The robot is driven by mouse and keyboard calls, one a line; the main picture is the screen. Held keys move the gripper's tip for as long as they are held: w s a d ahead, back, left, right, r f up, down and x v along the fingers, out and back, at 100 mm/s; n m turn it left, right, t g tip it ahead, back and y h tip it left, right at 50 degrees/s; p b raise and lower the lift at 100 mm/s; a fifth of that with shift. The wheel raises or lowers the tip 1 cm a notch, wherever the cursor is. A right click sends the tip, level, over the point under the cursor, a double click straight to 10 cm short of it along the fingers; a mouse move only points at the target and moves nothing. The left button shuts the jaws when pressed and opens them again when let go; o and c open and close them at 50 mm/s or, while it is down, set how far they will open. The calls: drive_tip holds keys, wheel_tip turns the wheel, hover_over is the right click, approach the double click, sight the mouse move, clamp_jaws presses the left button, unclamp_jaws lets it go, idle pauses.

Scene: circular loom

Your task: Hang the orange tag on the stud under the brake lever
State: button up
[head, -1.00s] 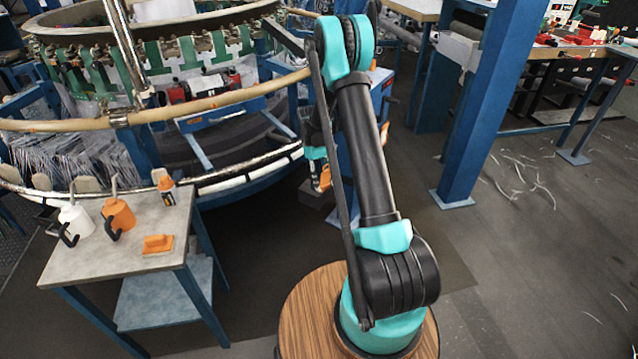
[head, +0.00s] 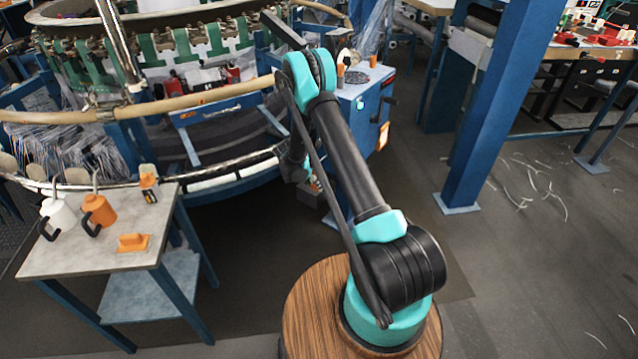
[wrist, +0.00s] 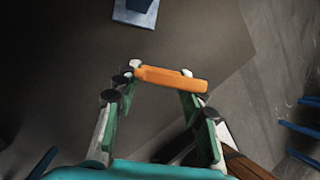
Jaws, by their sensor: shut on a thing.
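The orange tag (wrist: 172,78) lies across the fingertips of my gripper (wrist: 162,74) in the wrist view, seen nearly edge-on. The gripper is shut on it, with the floor below. A black lever (head: 390,100) sticks out from the right side of the blue cabinet (head: 358,108), likely the brake lever. Below it, an orange-edged pale plate (head: 383,136) is on the cabinet's side. I cannot make out the stud.
The circular loom (head: 215,95) fills the back left. A grey side table (head: 75,262) at the left bears a white can (head: 60,214), an orange can (head: 100,210) and an orange block (head: 133,242). A blue column (head: 490,100) stands right of the cabinet. Floor between them is clear.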

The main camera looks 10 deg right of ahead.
drive_tip(key=w+d, duration=0.2)
drive_tip(key=shift+w+d, duration=0.4)
idle(0.3)
drive_tip(key=shift+r, duration=0.2)
drive_tip(key=shift+w+d, duration=0.3)
drive_tip(key=shift+d, duration=0.05)
idle(0.5)
drive_tip(key=shift+w+d, duration=0.25)
drive_tip(key=shift+w+d, duration=0.35)
drive_tip(key=shift+w, duration=0.05)
idle(0.5)
drive_tip(key=shift+f, duration=0.2)
idle(0.4)
drive_tip(key=o, duration=1.3)
drive_tip(key=shift+o, duration=0.2)
